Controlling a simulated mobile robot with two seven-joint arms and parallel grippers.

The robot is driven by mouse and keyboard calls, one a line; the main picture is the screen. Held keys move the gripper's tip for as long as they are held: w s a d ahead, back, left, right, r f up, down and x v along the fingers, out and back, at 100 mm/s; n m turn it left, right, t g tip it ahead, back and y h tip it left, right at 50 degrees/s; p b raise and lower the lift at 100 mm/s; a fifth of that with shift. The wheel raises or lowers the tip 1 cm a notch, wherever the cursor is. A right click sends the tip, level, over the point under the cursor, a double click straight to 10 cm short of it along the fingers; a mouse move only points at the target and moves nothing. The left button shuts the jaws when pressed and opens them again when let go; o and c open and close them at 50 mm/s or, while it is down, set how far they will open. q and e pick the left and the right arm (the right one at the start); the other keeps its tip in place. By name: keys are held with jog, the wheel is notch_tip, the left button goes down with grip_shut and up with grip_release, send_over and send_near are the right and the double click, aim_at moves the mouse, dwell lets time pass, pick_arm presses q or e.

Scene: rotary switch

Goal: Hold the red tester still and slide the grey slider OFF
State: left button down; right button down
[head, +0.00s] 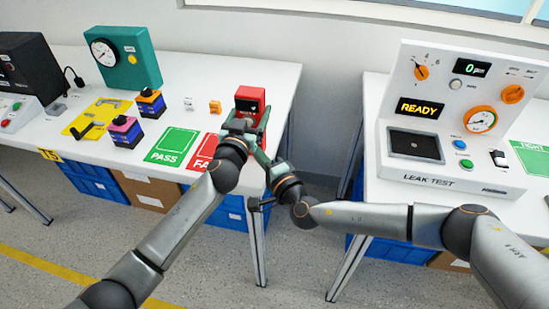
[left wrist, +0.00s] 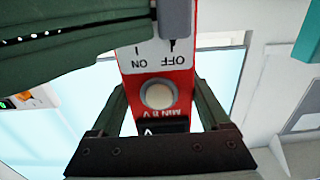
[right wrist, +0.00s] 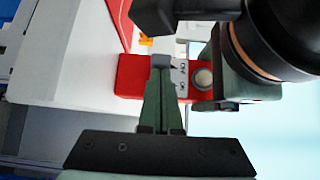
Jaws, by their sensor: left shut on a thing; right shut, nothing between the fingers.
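The red tester (head: 250,97) stands at the table's right end. My left gripper (head: 240,124) is shut around its lower part, with one finger on each side in the left wrist view (left wrist: 160,105). There its white plate (left wrist: 156,55) reads OFF and ON upside down, above a round pale button (left wrist: 158,96). The grey slider (left wrist: 175,18) sits at the plate's OFF side, its dark pointer near the OFF mark. My right gripper (right wrist: 160,75) is shut and empty, its fingertips against or very near the slider, which shows in the right wrist view (right wrist: 161,60).
Left of the tester lie a green PASS mat (head: 173,146) and a red FAIL mat (head: 203,152), partly behind my left arm. The leak test station (head: 455,130) stands on a separate table to the right, across a gap.

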pick_arm(q)
jog(key=shift+s+d+f, duration=0.1)
jog(key=shift+d, duration=0.1)
jog(key=shift+a, duration=0.15)
pick_arm(e)
jog(key=w+d+v, duration=0.1)
jog(key=d+v, duration=0.1)
jog(key=v, duration=1)
jog(key=shift+s+d, duration=0.2)
jog(key=shift+d, duration=0.2)
pick_arm(q)
grip_release()
jog(key=v, duration=1.2)
